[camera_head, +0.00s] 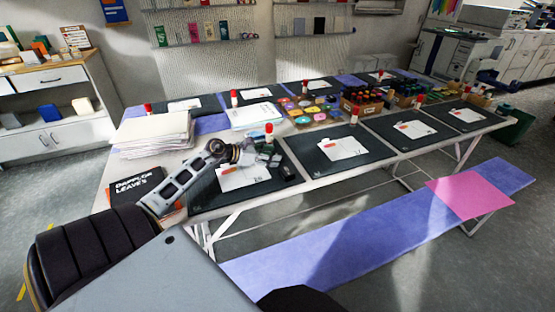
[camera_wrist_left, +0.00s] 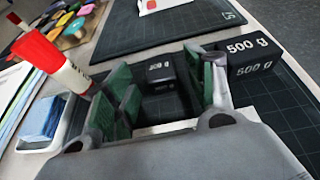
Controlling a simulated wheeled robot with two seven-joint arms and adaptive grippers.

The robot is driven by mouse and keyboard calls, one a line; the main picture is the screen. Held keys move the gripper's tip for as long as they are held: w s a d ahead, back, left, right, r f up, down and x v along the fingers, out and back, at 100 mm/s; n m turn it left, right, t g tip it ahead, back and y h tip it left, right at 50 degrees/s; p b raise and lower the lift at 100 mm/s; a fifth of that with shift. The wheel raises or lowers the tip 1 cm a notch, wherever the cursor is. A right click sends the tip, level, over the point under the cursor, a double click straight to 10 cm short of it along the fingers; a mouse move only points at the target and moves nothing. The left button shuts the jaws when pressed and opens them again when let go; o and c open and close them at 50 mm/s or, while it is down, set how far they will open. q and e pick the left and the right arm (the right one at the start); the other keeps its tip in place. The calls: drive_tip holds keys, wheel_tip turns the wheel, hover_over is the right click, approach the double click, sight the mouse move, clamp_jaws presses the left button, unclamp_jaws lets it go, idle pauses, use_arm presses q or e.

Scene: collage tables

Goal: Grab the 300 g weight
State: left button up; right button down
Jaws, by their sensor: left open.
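A small black weight (camera_wrist_left: 160,72) sits on the dark cutting mat in the left wrist view. Its white label is blurred and may read 300 g. My left gripper (camera_wrist_left: 164,82) is open, with its green-padded fingers on either side of this weight; I cannot tell whether they touch it. A larger black weight marked 500 g (camera_wrist_left: 250,60) stands just right of the right finger. In the head view, my left gripper (camera_head: 258,156) is over the near-left mat, and a dark weight (camera_head: 288,172) shows beside it. My right gripper is not in view.
A red-capped glue stick (camera_wrist_left: 55,62) stands left of the gripper, with a small white tray holding blue pieces (camera_wrist_left: 40,118) below it. A paper stack (camera_head: 150,135) and a black book (camera_head: 137,186) lie at the table's left. A bench (camera_head: 370,228) runs along the front.

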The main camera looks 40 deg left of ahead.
use_arm(q)
drive_tip(key=shift+w+d+f, duration=0.3)
drive_tip(key=shift+w, duration=0.25)
clamp_jaws()
idle(0.5)
